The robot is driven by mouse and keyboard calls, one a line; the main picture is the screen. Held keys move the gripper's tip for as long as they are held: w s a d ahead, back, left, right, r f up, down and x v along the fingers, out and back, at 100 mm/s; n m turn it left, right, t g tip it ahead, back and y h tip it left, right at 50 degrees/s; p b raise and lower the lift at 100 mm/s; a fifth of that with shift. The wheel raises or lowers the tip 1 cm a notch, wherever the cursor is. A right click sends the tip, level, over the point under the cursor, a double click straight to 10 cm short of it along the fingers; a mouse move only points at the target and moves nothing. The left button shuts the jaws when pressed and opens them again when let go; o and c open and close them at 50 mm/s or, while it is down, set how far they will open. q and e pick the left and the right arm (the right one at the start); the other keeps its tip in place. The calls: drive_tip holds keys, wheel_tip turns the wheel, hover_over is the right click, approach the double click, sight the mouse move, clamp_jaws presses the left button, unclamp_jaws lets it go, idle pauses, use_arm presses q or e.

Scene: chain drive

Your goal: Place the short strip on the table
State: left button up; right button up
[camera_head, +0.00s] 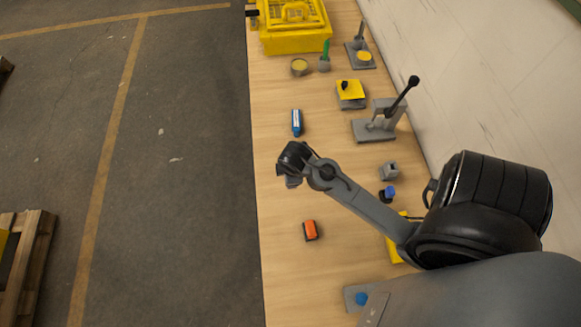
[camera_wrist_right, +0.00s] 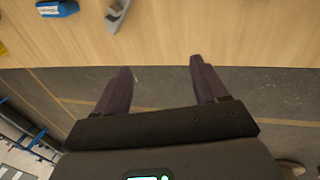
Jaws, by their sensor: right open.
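My right gripper (camera_head: 288,168) is over the table's left edge in the head view. In the right wrist view its two dark fingers (camera_wrist_right: 160,66) are spread apart with nothing between them. A grey elongated piece (camera_wrist_right: 117,14) lies on the table at the top of that view, apart from the fingers and cut off by the frame. It may be the short strip; I cannot tell. A small grey shape (camera_head: 293,182) also shows just under the gripper in the head view, partly hidden. My left gripper is not in view.
A blue-and-white block (camera_head: 296,122) and an orange block (camera_head: 310,230) lie on the wooden table (camera_head: 280,270). Grey fixtures, including a lever press (camera_head: 375,128), line the right side. A yellow crate (camera_head: 295,38) stands at the far end.

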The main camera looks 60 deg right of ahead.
drive_tip(key=s+a+r+m+y, duration=0.1)
drive_tip(key=s+a+r+m, duration=0.2)
drive_tip(key=a, duration=0.3)
drive_tip(key=s+a+r+m+t+y, duration=0.1)
drive_tip(key=s+a+r+m, duration=0.1)
drive_tip(key=a, duration=0.5)
drive_tip(key=s+r, duration=0.1)
drive_tip(key=s, duration=0.1)
drive_tip(key=shift+s+m, duration=0.35)
drive_tip(key=shift+m, duration=0.05)
drive_tip(key=shift+r, duration=0.2)
